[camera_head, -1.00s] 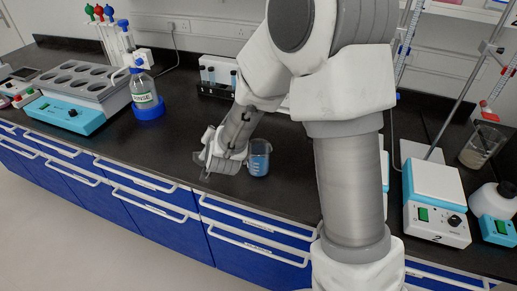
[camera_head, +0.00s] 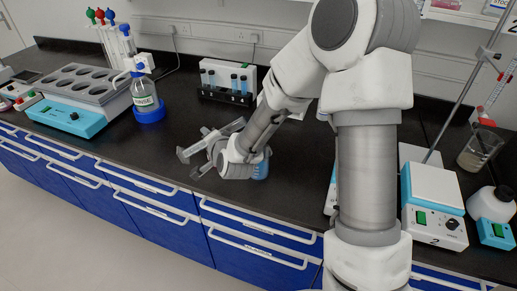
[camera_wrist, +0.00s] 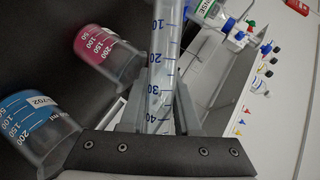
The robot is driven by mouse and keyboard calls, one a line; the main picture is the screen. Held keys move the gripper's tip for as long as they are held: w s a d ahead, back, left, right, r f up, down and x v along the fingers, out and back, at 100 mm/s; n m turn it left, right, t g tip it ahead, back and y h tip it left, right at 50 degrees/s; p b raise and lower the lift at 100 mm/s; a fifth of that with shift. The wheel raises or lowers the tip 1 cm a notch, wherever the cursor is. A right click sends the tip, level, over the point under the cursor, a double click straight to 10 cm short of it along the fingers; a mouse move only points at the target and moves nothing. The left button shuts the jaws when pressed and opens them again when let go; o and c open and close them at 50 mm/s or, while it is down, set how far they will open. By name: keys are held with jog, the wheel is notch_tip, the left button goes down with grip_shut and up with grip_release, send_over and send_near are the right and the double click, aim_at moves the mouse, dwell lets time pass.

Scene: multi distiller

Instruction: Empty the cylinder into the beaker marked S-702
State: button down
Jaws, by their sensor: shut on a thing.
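My gripper (camera_wrist: 160,95) is shut on a clear graduated cylinder (camera_wrist: 163,60) with blue numbers. The cylinder leans clearly compared with the beakers; its ends are out of the wrist view, and I cannot tell its liquid level. A beaker of blue liquid (camera_wrist: 38,122), with a label ending in 702, stands at the left of the wrist view. A beaker of pink liquid (camera_wrist: 100,45) stands beyond it. In the head view, my gripper (camera_head: 208,148) is low over the bench, and the blue beaker (camera_head: 262,169) is partly hidden behind my wrist.
A tube rack (camera_head: 226,85) is at the back. A hotplate (camera_head: 433,190) stands at the right. Dark bench (camera_head: 150,152) is clear left of my gripper.

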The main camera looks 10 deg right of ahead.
jog(key=shift+a+f+m+y, duration=0.1)
jog(key=shift+m+y, duration=0.2)
jog(key=shift+a+f+m, duration=0.1)
jog(key=shift+a+m, duration=0.05)
jog(key=shift+m, duration=0.15)
jog(key=shift+d+m+t+y, duration=0.3)
jog(key=shift+d+m+y, duration=0.1)
jog(key=shift+y, duration=0.1)
jog(key=shift+d, duration=0.2)
jog(key=shift+r+m+t+y+b, duration=0.25)
jog(key=shift+m+t+y+b, duration=0.35)
jog(key=shift+m, duration=0.6)
jog(key=shift+d+r+m+y+b, duration=0.1)
jog(key=shift+d+m+y+b, duration=0.25)
jog(key=shift+m+y, duration=0.35)
dwell(0.5)
jog(key=shift+d+r+m, duration=0.1)
jog(key=shift+r+m, duration=0.1)
jog(key=shift+m, duration=0.1)
